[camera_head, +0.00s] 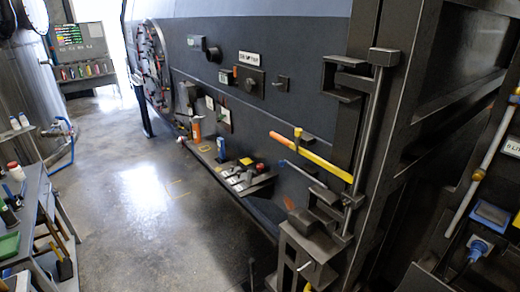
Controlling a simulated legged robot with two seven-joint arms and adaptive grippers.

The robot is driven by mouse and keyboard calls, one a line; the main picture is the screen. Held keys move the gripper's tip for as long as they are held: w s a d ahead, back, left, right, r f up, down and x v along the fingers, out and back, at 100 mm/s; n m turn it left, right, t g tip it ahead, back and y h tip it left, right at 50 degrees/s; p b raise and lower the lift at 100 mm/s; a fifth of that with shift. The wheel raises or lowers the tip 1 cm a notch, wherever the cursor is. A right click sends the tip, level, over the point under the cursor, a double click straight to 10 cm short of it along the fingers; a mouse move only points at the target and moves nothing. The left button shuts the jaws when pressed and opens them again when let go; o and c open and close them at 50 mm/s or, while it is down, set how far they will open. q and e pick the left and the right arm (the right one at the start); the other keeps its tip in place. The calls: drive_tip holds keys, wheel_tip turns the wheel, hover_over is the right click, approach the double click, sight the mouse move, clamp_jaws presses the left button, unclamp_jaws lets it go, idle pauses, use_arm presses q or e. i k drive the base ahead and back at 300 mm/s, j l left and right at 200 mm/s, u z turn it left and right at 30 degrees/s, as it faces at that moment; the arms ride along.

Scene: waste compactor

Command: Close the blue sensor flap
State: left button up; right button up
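No part is clearly marked as the blue sensor flap. A blue-framed square piece (490,214) is on the equipment at the far right. A blue plug-like fitting (478,246) is just below it, with a dark cable hanging down. A small upright blue piece (221,148) stands by the control ledge on the dark machine's side. I cannot tell which of these is the flap, or whether it is open. Neither of my grippers is in view.
The large dark machine (290,50) fills the middle and right. A yellow-orange bar (318,160) and a vertical metal rod (368,140) stick out from it. A cluttered workbench (33,205) stands at left. The shiny floor (150,195) between is clear.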

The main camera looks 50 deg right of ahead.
sight(490, 216)
drive_tip(key=z, duration=1.45)
drive_tip(key=l+z, duration=0.4)
drive_tip(key=i+l+z, duration=0.1)
drive_tip(key=l+z, duration=0.15)
drive_tip(key=z, duration=0.15)
drive_tip(key=i+l+z, duration=0.1)
drive_tip(key=l+z, duration=0.15)
drive_tip(key=z, duration=0.15)
drive_tip(key=i+l+z, duration=0.15)
drive_tip(key=z, duration=0.25)
drive_tip(key=i+l, duration=0.15)
drive_tip(key=l, duration=0.15)
drive_tip(key=i+l, duration=0.2)
